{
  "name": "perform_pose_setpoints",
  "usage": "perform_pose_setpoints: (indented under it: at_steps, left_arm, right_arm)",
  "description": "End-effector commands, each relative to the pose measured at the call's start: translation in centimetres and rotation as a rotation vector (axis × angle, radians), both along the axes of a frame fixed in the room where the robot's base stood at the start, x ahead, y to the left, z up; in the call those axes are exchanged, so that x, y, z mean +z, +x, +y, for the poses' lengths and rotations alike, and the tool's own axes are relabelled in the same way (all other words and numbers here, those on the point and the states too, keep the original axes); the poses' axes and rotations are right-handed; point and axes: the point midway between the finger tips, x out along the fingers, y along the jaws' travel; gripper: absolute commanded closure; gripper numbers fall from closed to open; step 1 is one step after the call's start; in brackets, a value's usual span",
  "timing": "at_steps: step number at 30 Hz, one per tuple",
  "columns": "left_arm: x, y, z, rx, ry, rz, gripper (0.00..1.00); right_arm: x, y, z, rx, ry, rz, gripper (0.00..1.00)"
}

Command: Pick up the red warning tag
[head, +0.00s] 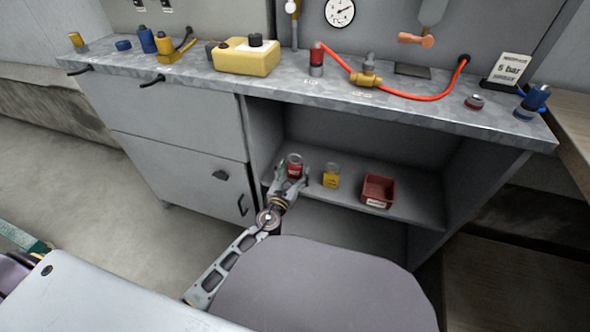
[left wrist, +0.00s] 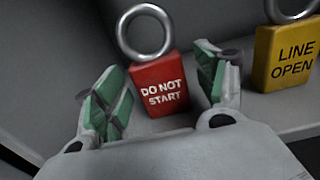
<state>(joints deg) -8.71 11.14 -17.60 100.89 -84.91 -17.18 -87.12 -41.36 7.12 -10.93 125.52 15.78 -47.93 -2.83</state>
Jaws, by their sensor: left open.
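The red warning tag (left wrist: 158,86) reads "DO NOT START" and has a metal ring on top. It stands on the shelf inside the open cabinet, and in the head view it is the red piece (head: 294,168) at the left of the shelf. My left gripper (left wrist: 160,88) is open, with one green-padded finger on each side of the tag and gaps on both sides. In the head view the left gripper (head: 292,178) reaches into the cabinet at the tag. My right gripper is in neither view.
A yellow tag (head: 331,178) reading "LINE OPEN" stands just right of the red one. A red bin (head: 378,191) sits further right on the shelf. The counter (head: 290,82) above overhangs the shelf, and a divider wall (head: 262,140) is close on the left.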

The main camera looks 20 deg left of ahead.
Motion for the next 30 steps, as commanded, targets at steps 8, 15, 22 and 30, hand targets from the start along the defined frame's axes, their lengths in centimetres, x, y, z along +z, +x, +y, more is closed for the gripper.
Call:
perform_pose_setpoints:
  at_steps: [8,15,22,30]
  left_arm:
    - [0.0,1.4,0.0,0.001,-0.001,-0.001,0.29]
    - [0.0,1.4,-0.1,0.001,0.0,0.0,0.29]
    - [0.0,1.4,0.0,0.0,0.0,0.0,0.29]
    - [0.0,1.4,0.0,0.0,0.0,0.0,0.63]
  right_arm:
    - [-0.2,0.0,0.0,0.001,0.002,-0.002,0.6]
    - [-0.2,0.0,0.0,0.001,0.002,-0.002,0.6]
    - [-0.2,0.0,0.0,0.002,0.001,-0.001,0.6]
    - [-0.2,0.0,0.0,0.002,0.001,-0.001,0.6]
